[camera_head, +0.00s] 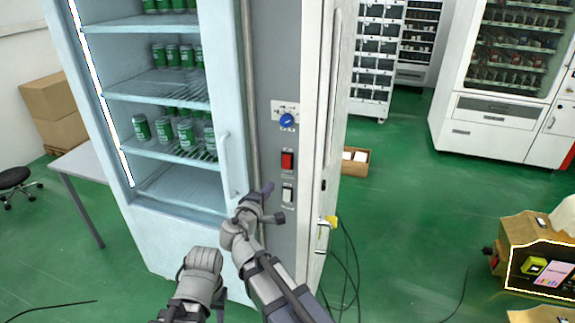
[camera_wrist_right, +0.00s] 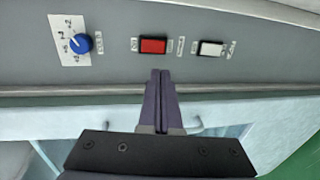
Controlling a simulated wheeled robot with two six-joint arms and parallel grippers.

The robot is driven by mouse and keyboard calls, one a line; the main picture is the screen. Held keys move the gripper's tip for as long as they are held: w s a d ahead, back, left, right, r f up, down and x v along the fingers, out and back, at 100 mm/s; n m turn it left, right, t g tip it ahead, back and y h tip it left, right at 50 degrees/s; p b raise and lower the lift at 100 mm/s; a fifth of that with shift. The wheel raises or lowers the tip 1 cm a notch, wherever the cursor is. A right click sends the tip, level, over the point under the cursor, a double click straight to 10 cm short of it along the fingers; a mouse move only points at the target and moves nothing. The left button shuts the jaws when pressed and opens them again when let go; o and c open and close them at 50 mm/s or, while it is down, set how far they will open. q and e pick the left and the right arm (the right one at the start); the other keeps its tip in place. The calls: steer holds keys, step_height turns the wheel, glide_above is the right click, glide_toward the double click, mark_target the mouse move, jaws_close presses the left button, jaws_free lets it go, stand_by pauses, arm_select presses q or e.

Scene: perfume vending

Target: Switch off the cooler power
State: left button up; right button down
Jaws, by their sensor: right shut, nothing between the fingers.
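The cooler (camera_head: 165,228) is a pale cabinet with a grey control panel (camera_head: 272,60) on its right side. On the panel are a blue knob (camera_head: 287,120), a red rocker switch (camera_head: 287,160) and a white rocker switch (camera_head: 287,193), in a column. They also show in the right wrist view as the blue knob (camera_wrist_right: 80,43), red switch (camera_wrist_right: 153,45) and white switch (camera_wrist_right: 211,48). The labels are too small to read. My right gripper (camera_head: 268,187) is shut and empty, left of the switches. In the wrist view its fingertips (camera_wrist_right: 160,73) appear just below the red switch; contact is not visible.
Green cans (camera_head: 185,131) stand on the cooler's shelves, beside a vertical door handle (camera_head: 225,160). A yellow-black box (camera_head: 540,265) stands at right. Dark cables (camera_head: 345,265) hang right of the cooler. My left arm (camera_head: 203,262) shows at the bottom; its gripper is out of view.

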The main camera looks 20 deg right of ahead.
steer(key=shift+w+d, duration=0.1)
stand_by(0.3)
arm_select(q)
step_height(320, 180, down, 2)
steer(key=shift+f+b, duration=0.2)
steer(key=shift+b, duration=1)
arm_select(e)
steer(key=x, duration=1.3)
steer(key=shift+w+d, duration=0.2)
steer(key=shift+w, duration=0.1)
steer(key=shift+w+d+f, duration=0.15)
steer(key=shift+w+f, duration=0.1)
steer(key=shift+r, duration=0.1)
steer(key=shift+s+f+b, duration=0.2)
steer(key=shift+s+b, duration=0.1)
steer(key=shift+s, duration=0.1)
arm_select(q)
steer(key=a+f+b, duration=0.2)
steer(key=shift+s+f, duration=0.3)
steer(key=shift+f, duration=0.1)
arm_select(e)
glide_toward(287, 167)
steer(key=s+a+f, duration=0.3)
steer(key=s+f, duration=0.1)
steer(key=s, duration=0.1)
steer(key=shift+s+a, duration=0.3)
steer(key=shift+a, duration=0.1)
